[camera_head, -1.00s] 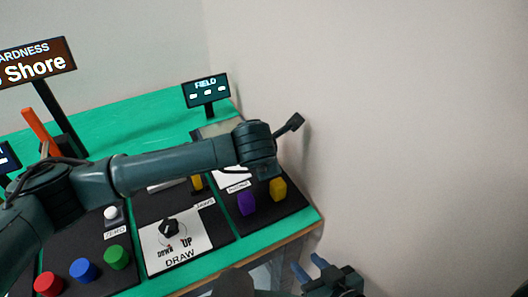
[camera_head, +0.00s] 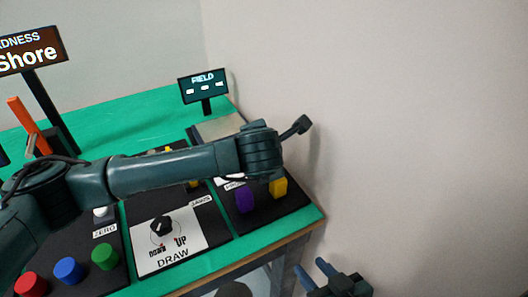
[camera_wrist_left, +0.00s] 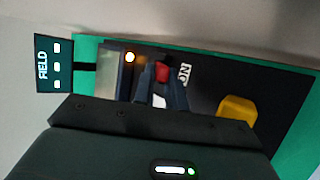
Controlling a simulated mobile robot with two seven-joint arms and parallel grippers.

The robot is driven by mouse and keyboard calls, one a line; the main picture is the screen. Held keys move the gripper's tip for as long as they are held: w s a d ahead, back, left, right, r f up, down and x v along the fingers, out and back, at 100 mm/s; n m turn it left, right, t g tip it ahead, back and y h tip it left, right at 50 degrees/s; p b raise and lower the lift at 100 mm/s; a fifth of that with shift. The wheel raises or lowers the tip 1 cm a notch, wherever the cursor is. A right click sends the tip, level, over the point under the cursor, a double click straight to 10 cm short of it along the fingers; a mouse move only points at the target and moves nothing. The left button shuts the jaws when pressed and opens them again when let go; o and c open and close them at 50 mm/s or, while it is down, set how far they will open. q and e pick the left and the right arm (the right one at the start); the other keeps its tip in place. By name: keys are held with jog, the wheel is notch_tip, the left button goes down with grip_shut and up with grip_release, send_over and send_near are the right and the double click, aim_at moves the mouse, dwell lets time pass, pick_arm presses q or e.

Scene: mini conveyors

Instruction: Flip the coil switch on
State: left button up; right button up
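In the left wrist view, a small red switch part (camera_wrist_left: 162,72), which looks like the coil switch, sits on a black panel beside an upside-down "ON" label (camera_wrist_left: 185,74). My left gripper (camera_wrist_left: 161,78) reaches toward it, with its dark fingers apart on either side of the red part; I cannot tell whether they touch it. In the head view my left arm hides the switch and the left gripper. My right gripper (camera_head: 311,272) is low at the right, beyond the table edge, with its two bluish fingers apart and empty.
The FIELD display (camera_head: 203,86) stands behind the panel; an orange lamp (camera_wrist_left: 130,57) glows near the switch. A yellow knob (camera_head: 278,187) and purple knob (camera_head: 245,199) stand at the panel's front. The DRAW dial (camera_head: 162,226) is to the left. A wall closes off the right.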

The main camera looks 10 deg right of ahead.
pick_arm(q)
jog(key=o, duration=0.5)
jog(key=shift+c, duration=0.2)
jog(key=v, duration=1.3)
jog(key=shift+b, duration=0.4)
jog(key=shift+s, duration=0.15)
